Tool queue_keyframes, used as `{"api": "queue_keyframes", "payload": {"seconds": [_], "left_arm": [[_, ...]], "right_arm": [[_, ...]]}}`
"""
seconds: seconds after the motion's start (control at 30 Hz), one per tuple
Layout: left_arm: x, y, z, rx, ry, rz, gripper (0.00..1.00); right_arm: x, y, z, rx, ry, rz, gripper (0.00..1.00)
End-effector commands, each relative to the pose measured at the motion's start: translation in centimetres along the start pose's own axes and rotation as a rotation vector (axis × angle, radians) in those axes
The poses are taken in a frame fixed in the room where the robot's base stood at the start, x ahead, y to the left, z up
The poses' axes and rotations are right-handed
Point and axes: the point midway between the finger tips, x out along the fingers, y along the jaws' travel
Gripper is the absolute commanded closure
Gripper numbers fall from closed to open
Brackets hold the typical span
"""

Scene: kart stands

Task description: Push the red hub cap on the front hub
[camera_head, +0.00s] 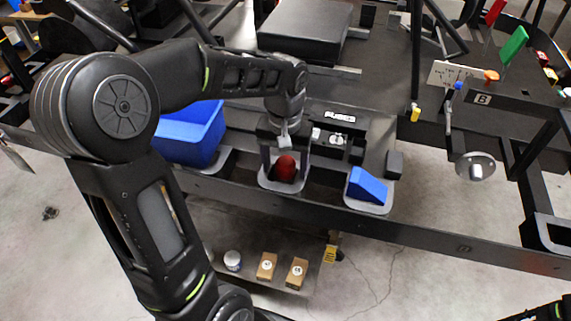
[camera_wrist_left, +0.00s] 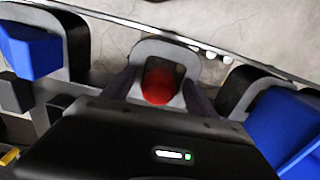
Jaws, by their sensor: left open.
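The red hub cap (camera_head: 286,168) sits in the middle grey holder (camera_head: 268,178) on the side of the kart frame. My left gripper (camera_head: 283,170) is open and reaches down over this holder from above. In the left wrist view the red cap (camera_wrist_left: 159,84) shows between the two dark fingers (camera_wrist_left: 158,88); whether they touch it I cannot tell. A silver hub (camera_head: 476,166) with a round flange and a centre stub stands on the right of the head view, bare and well apart from my gripper.
A blue bin (camera_head: 190,135) stands left of the holder and a blue wedge (camera_head: 367,187) sits in another holder to the right. A yellow-tipped lever (camera_head: 415,113) and a blue-tipped lever (camera_head: 449,115) rise near the hub. Small boxes (camera_head: 297,273) lie on a low shelf.

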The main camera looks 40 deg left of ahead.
Motion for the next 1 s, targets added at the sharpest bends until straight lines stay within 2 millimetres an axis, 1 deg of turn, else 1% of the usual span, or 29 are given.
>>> {"api": "queue_keyframes", "payload": {"seconds": [0.37, 0.4, 1.0], "left_arm": [[-0.04, 0.02, -0.01, 0.000, 0.000, 0.000, 0.33], [-0.04, 0.02, 0.00, 0.000, 0.000, 0.000, 0.34], [-0.04, 0.02, 0.00, 0.000, 0.000, 0.000, 0.83]], "right_arm": [[0.00, 0.00, 0.00, 0.000, 0.000, 0.000, 0.47], [0.00, 0.00, 0.00, 0.000, 0.000, 0.000, 0.47], [0.00, 0.00, 0.00, 0.000, 0.000, 0.000, 0.47]]}}
